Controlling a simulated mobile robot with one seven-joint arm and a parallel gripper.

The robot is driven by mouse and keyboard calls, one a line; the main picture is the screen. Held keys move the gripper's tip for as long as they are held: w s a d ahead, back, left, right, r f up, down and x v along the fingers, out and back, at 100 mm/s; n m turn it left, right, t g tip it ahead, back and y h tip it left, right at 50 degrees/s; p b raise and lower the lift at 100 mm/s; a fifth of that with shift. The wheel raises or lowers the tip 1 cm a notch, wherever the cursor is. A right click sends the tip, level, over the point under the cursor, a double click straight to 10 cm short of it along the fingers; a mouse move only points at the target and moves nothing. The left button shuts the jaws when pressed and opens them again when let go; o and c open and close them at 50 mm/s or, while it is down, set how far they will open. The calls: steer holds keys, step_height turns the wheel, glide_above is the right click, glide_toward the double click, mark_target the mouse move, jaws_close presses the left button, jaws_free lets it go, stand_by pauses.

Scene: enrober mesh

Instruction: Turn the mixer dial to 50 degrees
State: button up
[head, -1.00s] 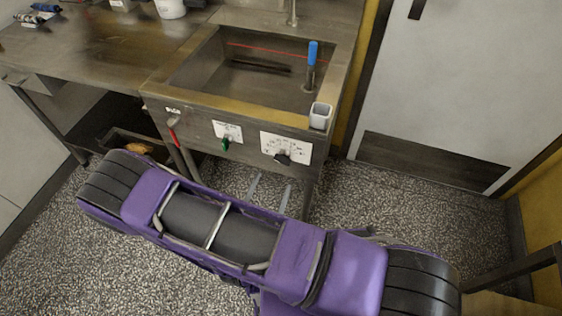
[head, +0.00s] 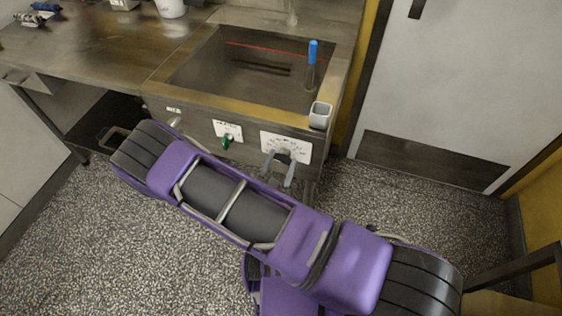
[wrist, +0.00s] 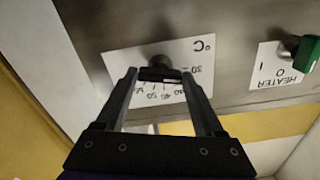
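The dial (head: 284,153) is a black knob with a bar-shaped grip on a white scale plate (head: 300,148), on the sink unit's front panel. In the wrist view the dial (wrist: 159,68) sits before the plate (wrist: 120,62), whose printed numbers and °C mark appear upside down. My gripper (head: 282,156) is at the dial. In the wrist view my gripper (wrist: 159,77) is open, with one fingertip on each side of the bar. Small gaps seem to remain between fingers and bar. The fingers partly cover the scale, and the exact pointer reading cannot be told.
A green switch (wrist: 307,53) on a plate marked HEATER is beside the dial; it also shows in the head view (head: 226,142).

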steer(key=c, duration=0.9)
steer(key=shift+m, duration=0.3)
steer(key=m, duration=0.4)
steer(key=shift+m, duration=0.3)
steer(key=m, duration=0.4)
steer(key=shift+d+f+m, duration=0.1)
steer(key=shift+m, duration=0.2)
steer(key=m, duration=0.5)
steer(key=shift+f, duration=0.1)
steer(key=m, duration=0.4)
steer(key=shift+f+m, duration=0.1)
steer(key=shift+m, duration=0.5)
